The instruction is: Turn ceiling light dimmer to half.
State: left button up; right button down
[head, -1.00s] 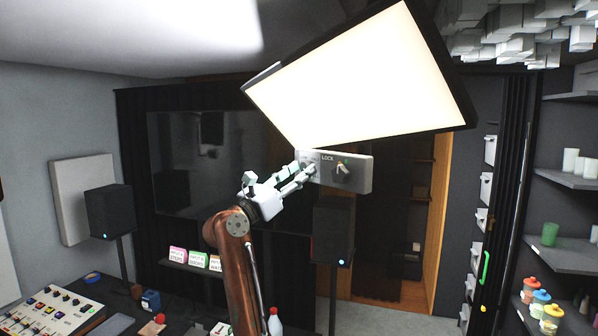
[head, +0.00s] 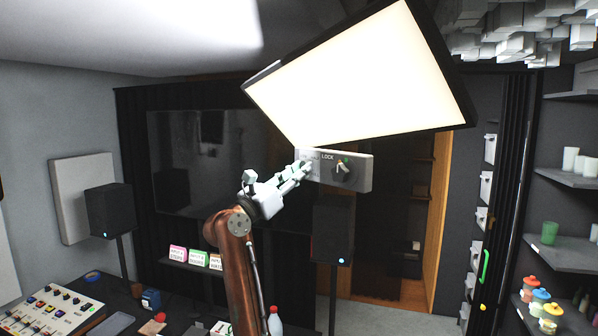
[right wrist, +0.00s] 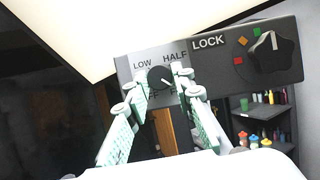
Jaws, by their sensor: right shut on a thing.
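The ceiling light (head: 360,75) is a large tilted panel, glowing pale in the head view. Below it hangs a grey control box (head: 318,182). In the right wrist view, the small dark dimmer knob (right wrist: 160,77) sits on the box's light plate, with LOW and HALF printed above it; the lower labels are partly hidden by my fingers. A white mark on the knob points toward the lower right. My right gripper (head: 306,170) is at the box's left end, its fingers (right wrist: 163,88) shut on the dimmer knob from both sides. My left gripper is not in view.
A larger black lock knob (head: 342,171) is on the same box, close right of my fingers, beside the word LOCK (right wrist: 208,41). The light's lower edge is just above the box. Shelves (head: 570,180) with cups and bottles stand at the right.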

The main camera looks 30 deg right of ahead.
jog(key=shift+n, duration=0.3)
jog(key=n+t+y, duration=0.1)
jog(key=n, duration=0.2)
jog(key=n+t+y+p, duration=0.1)
jog(key=n+t, duration=0.1)
jog(key=n, duration=0.2)
jog(key=n+t+y+p, duration=0.1)
jog(key=n, duration=0.3)
jog(key=shift+s+r+t+y, duration=0.3)
jog(key=shift+r, duration=0.05)
jog(key=n+y+p, duration=0.1)
jog(key=n, duration=0.2)
jog(key=n+y+p, duration=0.1)
jog(key=n, duration=0.2)
jog(key=shift+r, duration=0.2)
jog(key=shift+n+y+p, duration=0.65)
jog(key=shift+n+y, duration=0.05)
jog(key=shift+n, duration=0.9)
jog(key=c, duration=1.7)
grip_release()
jog(key=shift+f, duration=0.1)
jog(key=shift+o, duration=0.2)
